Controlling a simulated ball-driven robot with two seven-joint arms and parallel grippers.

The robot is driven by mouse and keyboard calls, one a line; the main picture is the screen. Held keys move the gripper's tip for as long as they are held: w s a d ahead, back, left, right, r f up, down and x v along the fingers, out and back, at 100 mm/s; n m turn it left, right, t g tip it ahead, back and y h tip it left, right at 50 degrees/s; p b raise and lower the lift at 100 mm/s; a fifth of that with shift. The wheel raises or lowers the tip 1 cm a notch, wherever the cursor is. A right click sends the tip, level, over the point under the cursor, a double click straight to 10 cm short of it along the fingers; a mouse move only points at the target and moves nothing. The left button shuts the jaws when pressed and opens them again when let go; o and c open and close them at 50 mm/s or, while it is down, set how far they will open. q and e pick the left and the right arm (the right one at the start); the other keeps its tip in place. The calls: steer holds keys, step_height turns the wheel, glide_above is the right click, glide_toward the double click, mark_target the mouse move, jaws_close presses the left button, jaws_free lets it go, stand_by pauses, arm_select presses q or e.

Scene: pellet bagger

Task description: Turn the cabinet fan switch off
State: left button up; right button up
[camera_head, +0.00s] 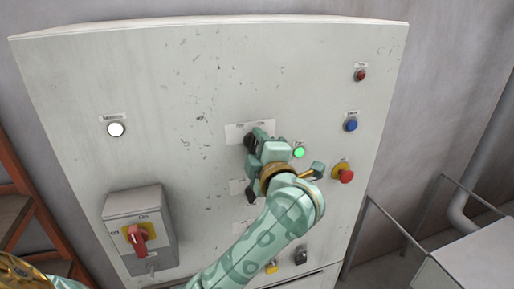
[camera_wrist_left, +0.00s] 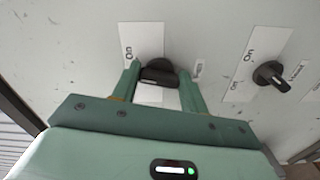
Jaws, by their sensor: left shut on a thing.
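My left gripper (camera_head: 258,146) is at the front of the pale cabinet (camera_head: 160,75), shut on a black rotary switch (camera_head: 250,141). The left wrist view shows that switch (camera_wrist_left: 158,72) between the two green fingers of the gripper (camera_wrist_left: 160,82). Its white plate (camera_wrist_left: 142,38) reads "On" near one end. The small name label (camera_wrist_left: 198,68) beside it is too small to read, so I cannot tell whether this is the fan switch. The gripper hides part of the switch. My right gripper is not in view.
Another black rotary switch (camera_wrist_left: 270,75) is beside the held one. A green lamp (camera_head: 299,152) and a red-and-yellow stop button (camera_head: 345,175) are right of my gripper. A grey box with a red handle (camera_head: 139,235) juts out at lower left.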

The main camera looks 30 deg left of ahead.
arm_select(q)
steer(key=n+b, duration=0.1)
steer(key=n, duration=0.3)
steer(key=shift+n, duration=0.3)
steer(key=shift+r+n+b, duration=0.15)
steer(key=shift+n+b, duration=0.8)
steer(key=shift+n, duration=0.95)
steer(key=o, duration=1)
steer(key=shift+w, duration=0.1)
